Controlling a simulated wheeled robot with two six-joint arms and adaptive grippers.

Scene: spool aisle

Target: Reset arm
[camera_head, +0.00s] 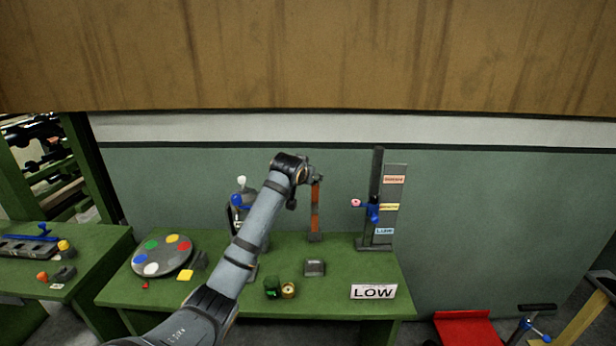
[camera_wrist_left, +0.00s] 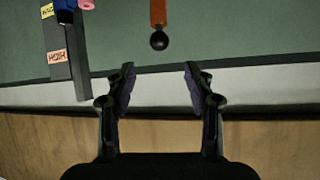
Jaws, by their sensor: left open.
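My left arm reaches up from the bottom of the head view over the green table (camera_head: 220,297), its wrist near the top of an upright orange bar (camera_head: 315,212). My left gripper (camera_wrist_left: 159,78) is open and empty in the left wrist view. The orange bar (camera_wrist_left: 158,12) there ends in a black ball (camera_wrist_left: 159,41), just beyond the fingertips and apart from them. In the head view the arm's end covers the bar's top. My right gripper is not in view.
A slider post (camera_head: 376,180) with stacked labels stands right of the bar; it also shows in the left wrist view (camera_wrist_left: 75,60). A LOW sign (camera_head: 374,291), a colour-dot disc (camera_head: 162,255) and small jars (camera_head: 272,287) are on the table. A wall stands behind.

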